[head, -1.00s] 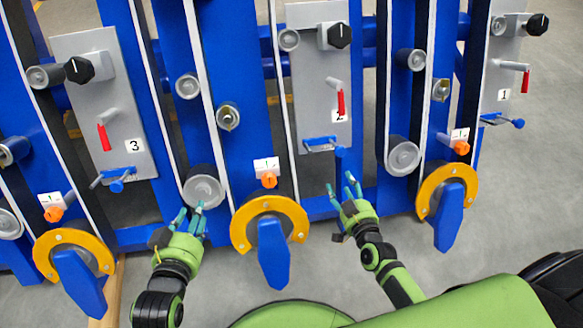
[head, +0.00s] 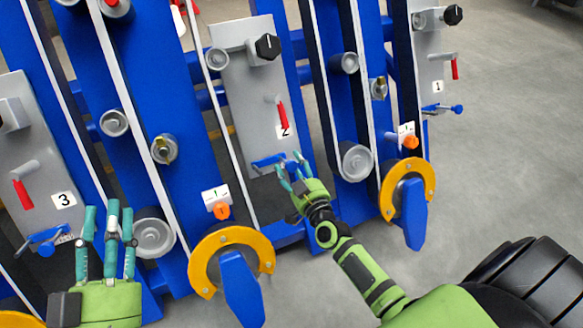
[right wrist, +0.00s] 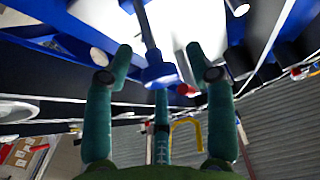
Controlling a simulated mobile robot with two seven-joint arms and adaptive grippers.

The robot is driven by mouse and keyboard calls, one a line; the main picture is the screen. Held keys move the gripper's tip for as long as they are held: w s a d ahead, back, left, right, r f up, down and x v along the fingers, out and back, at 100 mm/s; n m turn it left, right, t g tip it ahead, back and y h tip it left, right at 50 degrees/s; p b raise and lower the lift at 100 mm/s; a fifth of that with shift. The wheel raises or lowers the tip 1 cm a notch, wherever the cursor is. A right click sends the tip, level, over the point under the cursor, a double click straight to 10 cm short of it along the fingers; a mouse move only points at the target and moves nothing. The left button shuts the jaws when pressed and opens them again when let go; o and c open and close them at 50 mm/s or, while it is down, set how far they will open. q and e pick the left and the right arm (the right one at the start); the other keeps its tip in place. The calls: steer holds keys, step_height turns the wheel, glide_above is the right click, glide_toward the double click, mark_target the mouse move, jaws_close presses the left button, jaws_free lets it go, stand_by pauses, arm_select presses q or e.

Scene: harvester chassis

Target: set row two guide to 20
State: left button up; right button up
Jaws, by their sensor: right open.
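The row 2 grey panel (head: 235,95) carries a black knob (head: 268,46), a red-handled lever (head: 283,115), the "2" label (head: 285,131) and a blue handle (head: 268,162) at its lower edge. Which of these is the guide control is not marked. My right gripper (head: 293,165) is open at the lower right of the blue handle. In the right wrist view a blue rod with a flared end (right wrist: 158,72) stands between my spread fingers; contact cannot be told. My left gripper (head: 109,212) is open and empty, fingers up, in front of the row 3 side.
Panel 3 (head: 35,150) is at left and panel 1 (head: 432,70) at right. A yellow-rimmed wheel with a blue arm (head: 240,280) and a white scale card with an orange pointer (head: 217,200) sit below left of panel 2. Grey floor (head: 500,150) is clear at right.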

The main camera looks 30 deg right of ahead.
steer(key=shift+w, duration=0.3)
arm_select(q)
steer(key=shift+s+d+r, duration=0.1)
steer(key=shift+s+r, duration=0.15)
steer(key=shift+r, duration=0.25)
arm_select(e)
steer(key=shift+c, duration=0.4)
jaws_close()
steer(key=shift+a+p, duration=0.55)
arm_select(q)
step_height(320, 180, down, 6)
steer(key=w+a+g+y, duration=0.1)
steer(key=w+g+y, duration=0.1)
steer(key=shift+a+n+g, duration=0.25)
steer(key=shift+n+g, duration=0.05)
arm_select(e)
steer(key=shift+r, duration=0.1)
steer(key=shift+o, duration=0.4)
jaws_free()
